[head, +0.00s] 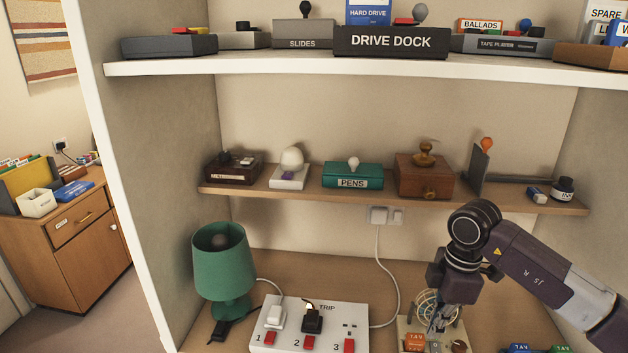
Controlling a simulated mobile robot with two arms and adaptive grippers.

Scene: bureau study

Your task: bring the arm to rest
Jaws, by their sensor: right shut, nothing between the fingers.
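My right arm comes in from the right edge, bends at a dark round joint and points down to my right gripper (438,322). The gripper is shut and holds nothing. Its fingertips are low over or in front of a beige base (405,328) with a pale wire coil; I cannot tell whether they touch it. An orange block (415,342) is at the lower left of the fingers. My left gripper is not in view.
A power strip (262,338) with numbered red switches and two plugs lies left of my gripper. A green lamp (224,262) stands farther left. Above, the middle shelf (310,196) holds a pens box (352,175) and a wooden box (424,178). The back desktop is partly clear.

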